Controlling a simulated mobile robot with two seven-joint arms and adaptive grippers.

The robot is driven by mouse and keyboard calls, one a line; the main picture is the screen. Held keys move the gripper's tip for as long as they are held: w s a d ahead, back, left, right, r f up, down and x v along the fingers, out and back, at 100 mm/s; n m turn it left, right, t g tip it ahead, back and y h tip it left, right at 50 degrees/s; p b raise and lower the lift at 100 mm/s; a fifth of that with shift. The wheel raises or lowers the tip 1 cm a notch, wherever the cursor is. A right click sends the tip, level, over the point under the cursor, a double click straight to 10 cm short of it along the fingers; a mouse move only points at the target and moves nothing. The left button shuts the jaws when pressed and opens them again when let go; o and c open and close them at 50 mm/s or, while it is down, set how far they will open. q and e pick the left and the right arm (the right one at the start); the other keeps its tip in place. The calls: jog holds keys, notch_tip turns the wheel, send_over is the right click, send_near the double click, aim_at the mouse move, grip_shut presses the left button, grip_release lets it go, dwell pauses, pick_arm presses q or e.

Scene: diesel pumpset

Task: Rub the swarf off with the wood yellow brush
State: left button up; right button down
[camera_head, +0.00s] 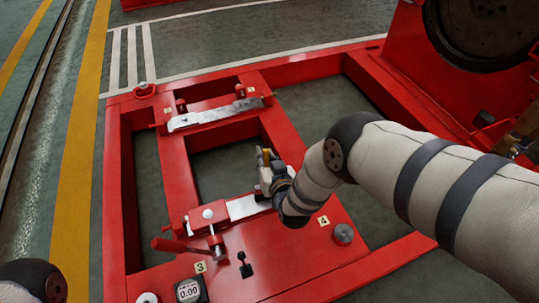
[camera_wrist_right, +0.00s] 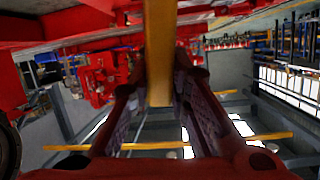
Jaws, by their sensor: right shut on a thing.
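My right gripper (camera_head: 268,172) is shut on the wood yellow brush (camera_head: 266,155), just above the near metal plate (camera_head: 243,208) of the red frame. Only a small yellow piece of the brush shows in the head view. In the right wrist view, its yellow wooden length (camera_wrist_right: 160,55) stands between the two fingers. The bristles are hidden, so I cannot tell whether they touch the plate. I cannot make out swarf; my wrist covers the right end of the near plate. A second metal plate (camera_head: 215,114) lies farther back. My left gripper is out of view.
The red frame (camera_head: 290,262) has open bays with floor below. A red-handled clamp (camera_head: 180,246), a small gauge reading 0.00 (camera_head: 188,291), a black switch (camera_head: 245,268) and a round knob (camera_head: 343,233) stand near the front. A large dark wheel (camera_head: 485,30) is at upper right.

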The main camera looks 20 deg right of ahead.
jog(key=shift+a, duration=0.7)
jog(key=shift+a+b, duration=0.9)
jog(key=shift+a, duration=2.95)
jog(key=shift+w+d+p, duration=0.6)
jog(key=shift+d+p, duration=0.25)
jog(key=shift+d, duration=5.05)
pick_arm(q)
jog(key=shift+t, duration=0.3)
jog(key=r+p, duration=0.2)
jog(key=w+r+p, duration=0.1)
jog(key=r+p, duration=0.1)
jog(key=p, duration=0.1)
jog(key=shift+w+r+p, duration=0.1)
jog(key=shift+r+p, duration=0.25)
pick_arm(e)
notch_tip(320, 180, up, 8)
pick_arm(q)
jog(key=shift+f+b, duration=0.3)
jog(key=shift+b, duration=0.05)
pick_arm(e)
jog(key=d, duration=1.2)
jog(key=shift+w, duration=0.25)
